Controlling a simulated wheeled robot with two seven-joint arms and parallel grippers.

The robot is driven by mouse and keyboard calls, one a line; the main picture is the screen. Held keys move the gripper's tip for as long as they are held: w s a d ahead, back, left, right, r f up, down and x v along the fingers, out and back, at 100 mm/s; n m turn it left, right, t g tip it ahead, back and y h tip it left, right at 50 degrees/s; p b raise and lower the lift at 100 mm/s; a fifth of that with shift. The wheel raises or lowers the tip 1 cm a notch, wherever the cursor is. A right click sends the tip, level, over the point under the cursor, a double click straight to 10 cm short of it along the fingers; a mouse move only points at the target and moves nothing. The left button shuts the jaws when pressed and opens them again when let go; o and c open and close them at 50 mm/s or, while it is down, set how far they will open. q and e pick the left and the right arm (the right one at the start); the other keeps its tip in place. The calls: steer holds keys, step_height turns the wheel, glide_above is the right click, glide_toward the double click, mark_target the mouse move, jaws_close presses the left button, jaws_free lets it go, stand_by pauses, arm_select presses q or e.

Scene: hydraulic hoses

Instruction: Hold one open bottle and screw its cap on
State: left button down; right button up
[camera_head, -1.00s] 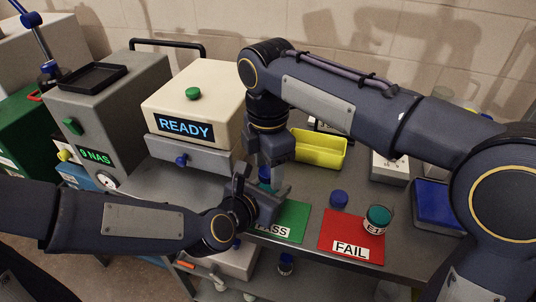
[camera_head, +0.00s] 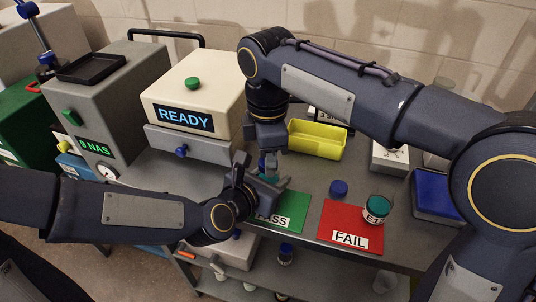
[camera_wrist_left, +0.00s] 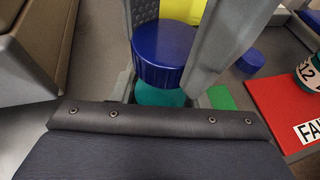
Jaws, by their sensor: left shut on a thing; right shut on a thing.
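A bottle with teal contents (camera_wrist_left: 160,95) stands upright between my grippers, mostly hidden in the head view. A blue cap (camera_wrist_left: 165,52) sits directly above it, level and in line with it; I cannot tell how far it is threaded. My left gripper (camera_head: 264,188) comes in from the left and is shut on the bottle, its fingertips largely hidden. My right gripper (camera_head: 267,162) points down from above and is shut on the cap, its grey fingers on both sides of it in the left wrist view.
A second blue cap (camera_head: 339,187) lies on the grey table. The green PASS mat (camera_head: 293,208) lies beside my grippers. A yellow tray (camera_head: 318,140) and the READY machine (camera_head: 205,85) stand behind.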

steer(key=o, duration=1.1)
steer(key=shift+c, duration=0.2)
steer(key=shift+r, duration=0.1)
steer(key=shift+r, duration=2.15)
steer(key=shift+c, duration=0.3)
